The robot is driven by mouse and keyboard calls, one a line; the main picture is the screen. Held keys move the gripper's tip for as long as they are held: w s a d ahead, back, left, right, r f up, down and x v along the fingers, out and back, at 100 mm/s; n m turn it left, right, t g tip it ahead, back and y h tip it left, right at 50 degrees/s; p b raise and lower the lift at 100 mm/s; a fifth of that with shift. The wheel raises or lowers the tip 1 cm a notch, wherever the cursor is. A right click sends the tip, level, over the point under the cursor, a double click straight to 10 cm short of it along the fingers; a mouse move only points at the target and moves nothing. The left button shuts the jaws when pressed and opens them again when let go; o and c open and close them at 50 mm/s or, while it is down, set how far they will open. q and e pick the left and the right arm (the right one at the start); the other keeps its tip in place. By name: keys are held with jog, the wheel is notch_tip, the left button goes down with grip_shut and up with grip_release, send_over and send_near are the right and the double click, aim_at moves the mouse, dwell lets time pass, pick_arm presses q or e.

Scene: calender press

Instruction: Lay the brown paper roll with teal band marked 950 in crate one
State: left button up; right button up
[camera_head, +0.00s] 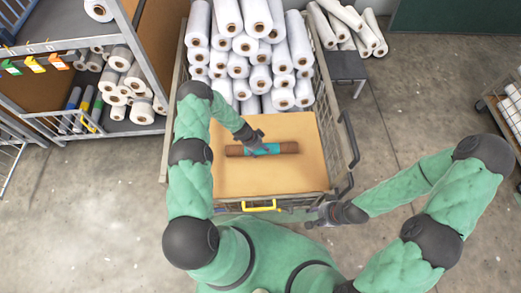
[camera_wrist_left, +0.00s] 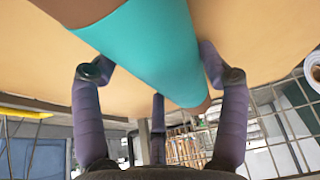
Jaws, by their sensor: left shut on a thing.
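The brown paper roll (camera_head: 286,148) with a teal band lies crosswise over a tan board (camera_head: 235,180) in the wire cart (camera_head: 320,135). I cannot tell from the head view whether it touches the board. My left gripper (camera_head: 257,143) is shut on the roll at its teal band. In the left wrist view the teal band (camera_wrist_left: 150,45) sits between my fingers. The 950 mark is not readable. My right gripper (camera_head: 322,215) is near the cart's front right corner, and its fingers are too small to judge. I cannot tell which container is crate one.
White rolls (camera_head: 240,65) are stacked at the cart's back. A shelf rack (camera_head: 150,50) with several rolls and coloured tags stands at left. A yellow handle (camera_head: 260,207) is on the cart's front edge. A dark stool (camera_head: 346,67) stands at right. Floor is clear at lower left.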

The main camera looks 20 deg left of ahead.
pick_arm(q)
jog(key=o, duration=1.5)
jog(key=shift+o, duration=0.2)
jog(key=p+v, duration=0.4)
jog(key=v, duration=0.8)
jog(key=s+d+r+n+h, duration=0.1)
jog(key=s+d+r+n, duration=0.3)
jog(key=d, duration=0.4)
jog(key=s+d+r+n+h, duration=0.2)
jog(key=s+d+n, duration=0.2)
jog(key=s+d, duration=0.3)
jog(key=s+d+r+n+y, duration=0.1)
jog(key=s+n, duration=0.2)
jog(key=s, duration=0.3)
jog(key=s+r+n+g+y, duration=0.1)
jog(key=s+n+y, duration=0.1)
jog(key=s, duration=0.4)
jog(key=shift+d+n+g, duration=0.3)
jog(key=shift+d+n, duration=0.1)
jog(key=shift+n, duration=0.5)
